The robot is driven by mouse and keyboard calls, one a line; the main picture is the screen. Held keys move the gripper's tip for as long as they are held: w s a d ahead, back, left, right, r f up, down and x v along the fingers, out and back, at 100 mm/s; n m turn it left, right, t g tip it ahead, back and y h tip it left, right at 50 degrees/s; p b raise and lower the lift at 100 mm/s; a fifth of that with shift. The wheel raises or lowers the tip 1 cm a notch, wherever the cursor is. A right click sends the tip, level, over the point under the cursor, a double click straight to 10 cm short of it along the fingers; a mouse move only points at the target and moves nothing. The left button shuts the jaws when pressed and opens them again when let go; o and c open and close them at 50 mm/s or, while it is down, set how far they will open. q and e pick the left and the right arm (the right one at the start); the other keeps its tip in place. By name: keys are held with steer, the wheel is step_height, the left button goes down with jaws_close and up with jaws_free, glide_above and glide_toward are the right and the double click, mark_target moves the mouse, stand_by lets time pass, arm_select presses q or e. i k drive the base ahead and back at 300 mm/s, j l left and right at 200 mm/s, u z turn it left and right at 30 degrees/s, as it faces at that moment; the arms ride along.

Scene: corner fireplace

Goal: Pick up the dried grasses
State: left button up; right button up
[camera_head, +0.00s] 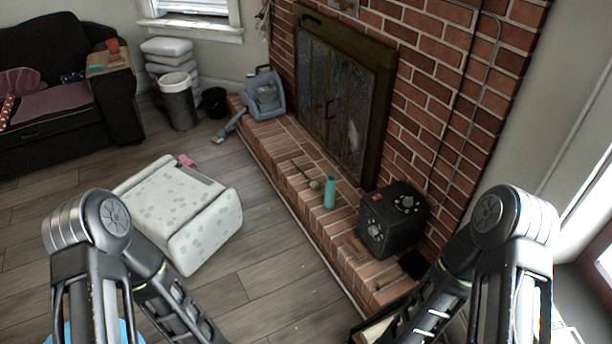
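A few thin brownish strands that look like dried grasses (264,18) show at the top edge, between the window and the brick fireplace. They are small and cut off by the frame, so I cannot tell clearly what they are or what holds them. My two arms come in at the lower left and lower right, far from the strands. Both grippers are out of the picture below.
A brick hearth (283,158) runs along the fireplace, with a teal bottle (330,192), a black box (392,220) and a blue-grey appliance (264,93) on it. A white patterned piece (180,205) stands on the floor. A grey bin (179,103) stands farther back.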

mark_target(314, 185)
steer(key=i+j+z, duration=0.75)
steer(key=j, duration=0.25)
steer(key=j+z, duration=0.2)
steer(key=j, duration=0.15)
steer(key=i+j+z, duration=0.3)
steer(key=i+j, duration=0.15)
steer(key=i+j+z, duration=0.35)
steer(key=i+j, duration=0.2)
steer(key=i+j+z, duration=0.3)
steer(key=i+j, duration=0.15)
steer(key=j, duration=0.25)
